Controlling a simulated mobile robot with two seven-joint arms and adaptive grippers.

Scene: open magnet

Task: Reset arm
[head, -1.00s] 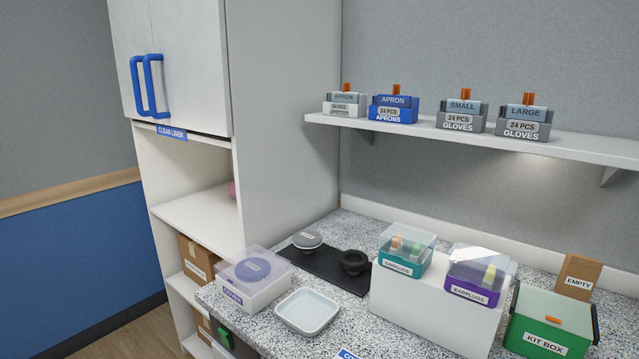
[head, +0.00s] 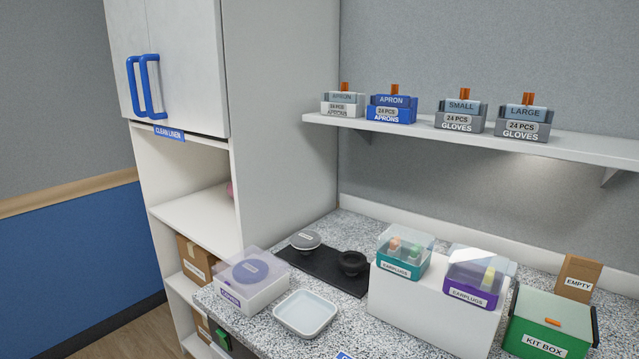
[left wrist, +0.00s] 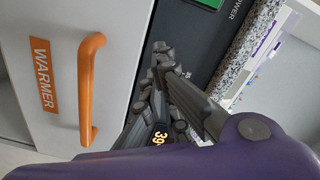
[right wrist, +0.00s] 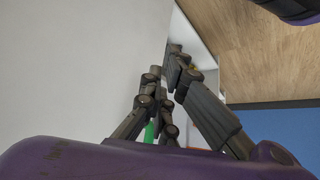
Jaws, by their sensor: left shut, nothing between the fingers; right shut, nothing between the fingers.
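My left gripper (left wrist: 155,85) shows in the left wrist view. It is shut and empty, in front of a dark panel with a lit number display, just right of a warmer door (left wrist: 60,75) with an orange handle (left wrist: 88,90). My right gripper (right wrist: 170,75) shows in the right wrist view. It is shut and empty, between a pale wall-like surface and the wood floor. Neither gripper shows in the head view.
The counter (head: 255,325) holds a cover box (head: 250,295), a white tray (head: 305,314), a black mat (head: 325,272), earplug boxes on a white riser (head: 420,310) and a green kit box (head: 545,338). A white cabinet (head: 285,130) stands left; a shelf (head: 590,145) holds apron and glove boxes.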

